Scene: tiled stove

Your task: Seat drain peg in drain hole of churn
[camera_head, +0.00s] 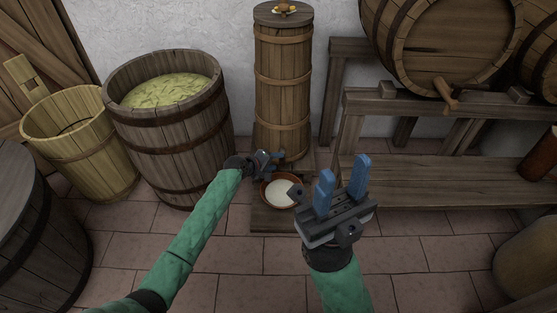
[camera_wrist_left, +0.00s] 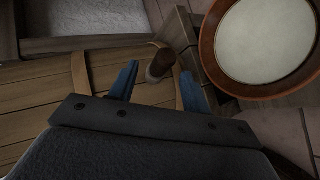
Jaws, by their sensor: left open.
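The churn (camera_head: 283,95) is a tall, narrow wooden barrel with hoops against the wall. Its staves also show in the left wrist view (camera_wrist_left: 50,95). A short brown peg (camera_wrist_left: 160,66) with a rounded end shows at the churn's lower part; I cannot tell how deep it sits in the drain hole, which is hidden. My left gripper (camera_wrist_left: 158,85) is open, its blue fingers on either side of the peg; in the head view the gripper (camera_head: 275,161) is low at the churn's foot. My right gripper (camera_head: 343,178) is open and empty, held up in front.
A brown bowl of white liquid (camera_head: 278,206) sits below the left gripper; its rim is close in the left wrist view (camera_wrist_left: 208,50). A large tub (camera_head: 180,145) stands left, a wooden rack (camera_head: 445,180) right. The tiled floor in front is clear.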

